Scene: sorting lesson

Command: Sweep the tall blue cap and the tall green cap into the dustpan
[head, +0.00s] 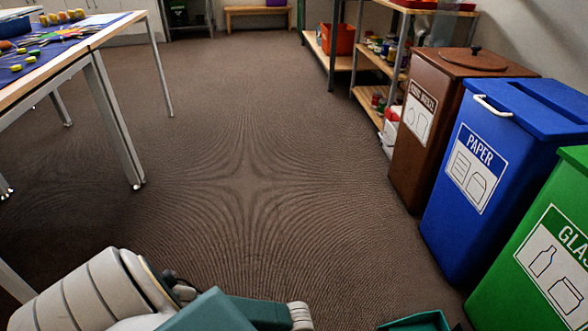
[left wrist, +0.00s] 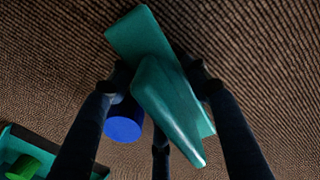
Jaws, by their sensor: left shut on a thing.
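My left gripper (left wrist: 158,80) is shut on a teal hand brush (left wrist: 165,95), held between its two dark fingers over the carpet. The brush also shows at the bottom of the head view (head: 218,312), beside my arm. The tall blue cap (left wrist: 123,122) is by the left finger in the left wrist view, partly covered by the finger and brush. The teal dustpan (left wrist: 45,143) is at the lower left there, with the tall green cap (left wrist: 24,168) inside its outline. The dustpan's edge also shows in the head view (head: 420,321). My right gripper is out of view.
Brown, blue (head: 497,165) and green (head: 555,245) bins stand along the right. A table (head: 100,38) with small items is at the upper left, and shelves (head: 375,62) are at the back right. The carpet (head: 245,180) between is clear.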

